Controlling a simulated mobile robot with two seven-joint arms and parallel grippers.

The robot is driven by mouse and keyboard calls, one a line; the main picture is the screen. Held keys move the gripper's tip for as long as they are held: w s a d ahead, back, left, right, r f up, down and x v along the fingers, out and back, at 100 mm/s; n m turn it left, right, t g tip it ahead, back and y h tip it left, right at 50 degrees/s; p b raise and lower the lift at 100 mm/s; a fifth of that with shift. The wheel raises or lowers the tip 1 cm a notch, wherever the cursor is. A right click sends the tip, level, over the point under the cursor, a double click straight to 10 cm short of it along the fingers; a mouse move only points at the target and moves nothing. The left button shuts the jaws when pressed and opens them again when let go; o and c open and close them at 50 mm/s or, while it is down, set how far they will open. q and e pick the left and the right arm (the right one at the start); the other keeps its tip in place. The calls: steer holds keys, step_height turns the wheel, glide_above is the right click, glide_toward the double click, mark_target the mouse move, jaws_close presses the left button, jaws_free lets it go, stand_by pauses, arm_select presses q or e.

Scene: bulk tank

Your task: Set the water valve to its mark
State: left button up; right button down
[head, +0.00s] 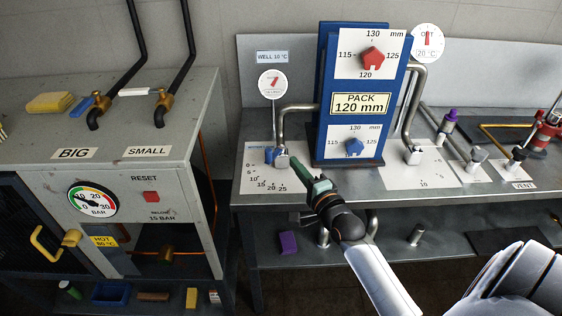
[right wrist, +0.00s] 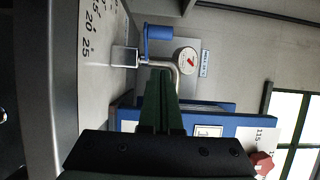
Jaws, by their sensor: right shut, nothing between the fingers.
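The water valve is on the left of the bench, with a blue handle (head: 269,155) beside a bent grey pipe (head: 281,128). A white scale plate (head: 255,172) around it reads 0 to 25. The handle also shows in the right wrist view (right wrist: 158,33), ahead of the fingers. Which number it points at, and which is its mark, I cannot tell. My right gripper (head: 297,168) has dark green fingers, shut and empty, just right of the valve and close to its pipe. The fingers show in the right wrist view (right wrist: 161,75). My left gripper is not in view.
A blue pack stand (head: 323,80) with red and blue knobs stands just right of the gripper. A WELL 10 °C gauge (head: 273,84) rises behind the valve. More valves stand at the right. A grey boiler cabinet (head: 160,190) stands left, across a gap.

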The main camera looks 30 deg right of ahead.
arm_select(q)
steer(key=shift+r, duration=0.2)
arm_select(e)
steer(key=shift+w+a, duration=0.65)
steer(key=shift+w, duration=0.3)
steer(key=shift+w+a, duration=0.6)
steer(key=shift+w, duration=0.3)
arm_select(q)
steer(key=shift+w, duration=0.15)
